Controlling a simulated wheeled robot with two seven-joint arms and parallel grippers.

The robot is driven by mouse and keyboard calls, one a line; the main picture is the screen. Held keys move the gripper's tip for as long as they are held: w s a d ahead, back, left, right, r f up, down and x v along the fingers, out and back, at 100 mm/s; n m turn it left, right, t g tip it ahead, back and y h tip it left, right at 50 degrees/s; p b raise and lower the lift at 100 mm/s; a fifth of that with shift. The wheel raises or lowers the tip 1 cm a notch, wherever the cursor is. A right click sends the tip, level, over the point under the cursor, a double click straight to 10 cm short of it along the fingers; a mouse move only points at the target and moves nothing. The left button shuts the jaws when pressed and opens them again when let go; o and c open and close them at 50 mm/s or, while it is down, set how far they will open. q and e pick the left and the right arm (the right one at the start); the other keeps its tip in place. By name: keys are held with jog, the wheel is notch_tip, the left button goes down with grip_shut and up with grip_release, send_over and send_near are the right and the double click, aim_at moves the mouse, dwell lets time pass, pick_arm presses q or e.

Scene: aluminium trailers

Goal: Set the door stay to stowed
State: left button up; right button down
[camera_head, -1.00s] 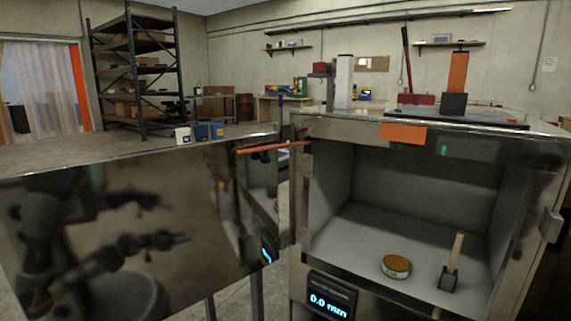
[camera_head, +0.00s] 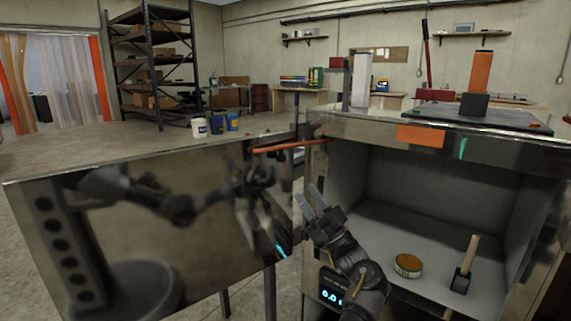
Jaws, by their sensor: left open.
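The door stay (camera_head: 280,147) is a thin orange-red bar. It spans the gap between the top of the open, mirror-like door (camera_head: 140,225) and the top of the metal cabinet (camera_head: 450,140). My left gripper (camera_head: 309,196) is in front of the cabinet's left front edge, below the stay and apart from it in the picture. Its fingers point up and slightly left, open, with nothing seen between them. My right gripper is not in view.
Inside the cabinet are a round tin (camera_head: 408,266) and a block with an upright wooden handle (camera_head: 462,278). An orange handle on a dark base (camera_head: 476,105) stands on top. The door, swung out to the left, reflects my body. Shelving (camera_head: 150,65) stands far behind.

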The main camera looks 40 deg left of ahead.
pick_arm(q)
jog(key=p+x, duration=0.1)
jog(key=x, duration=1)
jog(key=shift+p, duration=0.35)
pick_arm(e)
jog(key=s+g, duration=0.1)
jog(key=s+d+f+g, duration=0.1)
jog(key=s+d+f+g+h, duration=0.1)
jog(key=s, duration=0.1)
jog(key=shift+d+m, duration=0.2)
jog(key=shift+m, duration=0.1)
pick_arm(q)
jog(key=shift+f, duration=0.1)
grip_shut()
